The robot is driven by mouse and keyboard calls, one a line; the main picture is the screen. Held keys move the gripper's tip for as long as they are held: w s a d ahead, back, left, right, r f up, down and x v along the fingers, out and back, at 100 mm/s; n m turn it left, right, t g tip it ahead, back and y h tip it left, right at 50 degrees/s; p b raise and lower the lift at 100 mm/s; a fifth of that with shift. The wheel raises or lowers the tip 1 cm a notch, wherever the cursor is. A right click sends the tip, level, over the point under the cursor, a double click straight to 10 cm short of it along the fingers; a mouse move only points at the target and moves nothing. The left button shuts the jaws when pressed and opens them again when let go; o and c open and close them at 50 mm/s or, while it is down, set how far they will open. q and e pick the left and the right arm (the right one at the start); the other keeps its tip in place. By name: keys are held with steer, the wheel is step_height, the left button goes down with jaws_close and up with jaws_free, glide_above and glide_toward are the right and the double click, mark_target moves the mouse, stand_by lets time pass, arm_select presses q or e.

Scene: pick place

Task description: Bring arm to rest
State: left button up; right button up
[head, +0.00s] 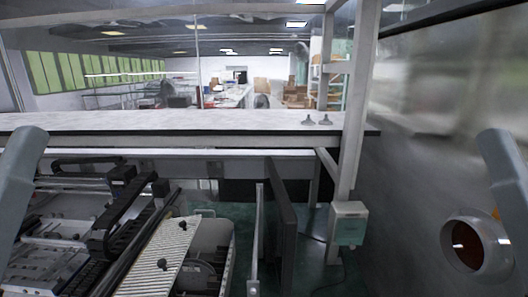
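A grey link of my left arm (20,185) stands at the left edge of the head view. A grey link of my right arm (503,165) stands at the right edge. Both run out of the picture at the bottom or side. Neither gripper shows, so I cannot see fingers or anything held.
A long white counter (190,123) crosses ahead, with two small grey objects (316,120) on it. Machinery with a ribbed light conveyor (155,258) lies below left. A metal post (354,110) carries a pale box (348,224). A grey wall with a round port (474,245) is right.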

step_height(320, 180, up, 38)
steer(key=p, duration=3.5)
steer(key=shift+p, duration=0.4)
steer(key=shift+s+d+h, duration=0.15)
steer(key=shift+d+h, duration=0.15)
steer(key=shift+d, duration=0.05)
steer(key=shift+s, duration=0.1)
